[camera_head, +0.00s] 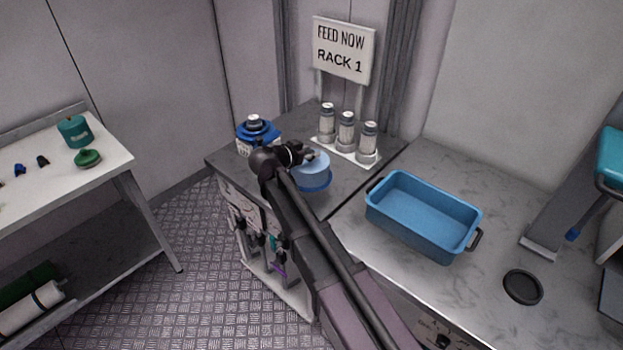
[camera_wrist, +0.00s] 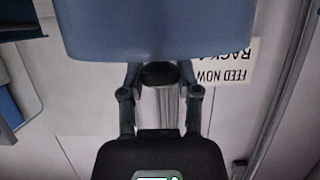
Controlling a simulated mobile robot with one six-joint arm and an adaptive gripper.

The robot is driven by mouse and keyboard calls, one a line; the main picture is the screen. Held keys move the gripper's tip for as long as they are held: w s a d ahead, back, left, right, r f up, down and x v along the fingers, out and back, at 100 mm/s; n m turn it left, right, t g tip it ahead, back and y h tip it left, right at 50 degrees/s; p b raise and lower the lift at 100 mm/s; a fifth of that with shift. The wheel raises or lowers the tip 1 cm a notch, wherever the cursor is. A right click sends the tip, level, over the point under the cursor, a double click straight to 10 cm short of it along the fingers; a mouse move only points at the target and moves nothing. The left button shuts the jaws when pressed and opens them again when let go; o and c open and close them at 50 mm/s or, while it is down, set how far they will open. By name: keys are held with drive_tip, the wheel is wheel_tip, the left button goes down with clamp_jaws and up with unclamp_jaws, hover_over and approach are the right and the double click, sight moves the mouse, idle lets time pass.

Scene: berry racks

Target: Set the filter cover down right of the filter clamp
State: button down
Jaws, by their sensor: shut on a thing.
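The filter cover (camera_head: 316,181), a round blue piece with a paler top, is at the end of my arm in the head view, over the dark rack top. In the wrist view the blue cover (camera_wrist: 160,30) fills the upper middle, right at the fingertips. My gripper (camera_head: 300,155) is shut on it; in the wrist view my gripper (camera_wrist: 160,75) is seen from behind. A blue ring-like piece with a grey-white knob (camera_head: 257,131), perhaps the filter clamp, stands left of the cover. I cannot tell whether the cover touches the surface.
Several grey-white canisters (camera_head: 346,131) stand in a row behind the cover, under a "FEED NOW RACK 1" sign (camera_head: 343,50). A blue tray (camera_head: 423,216) sits on the right counter beside a black disc (camera_head: 523,287). A white table (camera_head: 45,165) stands left.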

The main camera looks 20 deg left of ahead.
sight(305, 164)
drive_tip(key=shift+f+b, duration=1.55)
drive_tip(key=shift+f, duration=0.4)
drive_tip(key=shift+f+b, duration=1.9)
drive_tip(key=shift+f, duration=0.15)
drive_tip(key=shift+c, duration=1.5)
unclamp_jaws()
drive_tip(key=shift+r, duration=0.25)
